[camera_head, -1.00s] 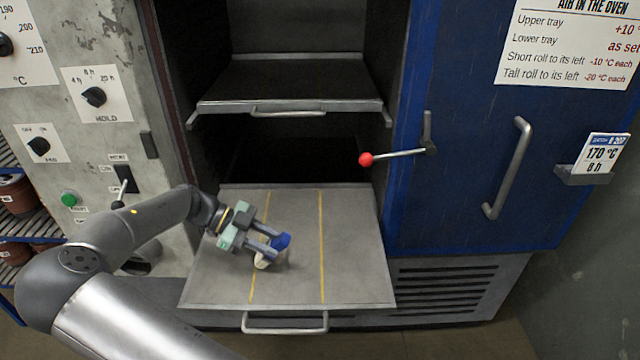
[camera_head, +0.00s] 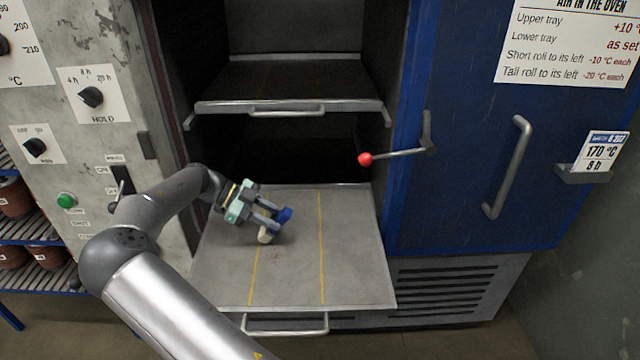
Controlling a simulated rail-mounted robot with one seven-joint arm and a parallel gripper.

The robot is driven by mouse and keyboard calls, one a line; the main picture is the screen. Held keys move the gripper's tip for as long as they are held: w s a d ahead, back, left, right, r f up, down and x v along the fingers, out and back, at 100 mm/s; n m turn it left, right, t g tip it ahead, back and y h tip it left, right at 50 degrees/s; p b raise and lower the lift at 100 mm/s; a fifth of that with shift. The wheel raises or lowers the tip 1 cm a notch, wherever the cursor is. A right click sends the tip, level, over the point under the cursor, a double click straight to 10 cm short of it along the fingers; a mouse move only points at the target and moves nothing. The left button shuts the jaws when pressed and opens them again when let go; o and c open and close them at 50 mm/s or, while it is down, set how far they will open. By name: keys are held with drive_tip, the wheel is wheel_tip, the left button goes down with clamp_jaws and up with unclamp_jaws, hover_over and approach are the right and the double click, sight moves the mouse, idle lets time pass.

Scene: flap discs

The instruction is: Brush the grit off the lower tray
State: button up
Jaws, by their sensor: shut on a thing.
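The lower tray (camera_head: 350,270) is a flat grey plate with two yellow lines, pulled out of the oven at the bottom. My gripper (camera_head: 272,221) is over the left-middle part of this tray, shut on a brush. The brush has a blue handle (camera_head: 285,214) and pale bristles (camera_head: 265,236) that point down at the tray near the left yellow line. I cannot tell if the bristles touch the tray. A faint reddish patch, perhaps grit (camera_head: 275,257), shows on the tray just in front of the bristles.
The upper tray (camera_head: 285,106) sits inside the oven above. A red-knobbed lever (camera_head: 365,159) sticks out from the blue door (camera_head: 470,120) on the right. The control panel (camera_head: 75,110) is at the left. The tray's right part is clear.

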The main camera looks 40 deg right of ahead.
drive_tip(key=shift+w+d, duration=0.85)
drive_tip(key=shift+w, duration=0.05)
drive_tip(key=shift+w+d+r, duration=0.15)
drive_tip(key=shift+w, duration=0.05)
drive_tip(key=shift+s+r+p, duration=0.1)
drive_tip(key=shift+r+p, duration=1.35)
drive_tip(key=shift+r, duration=2.45)
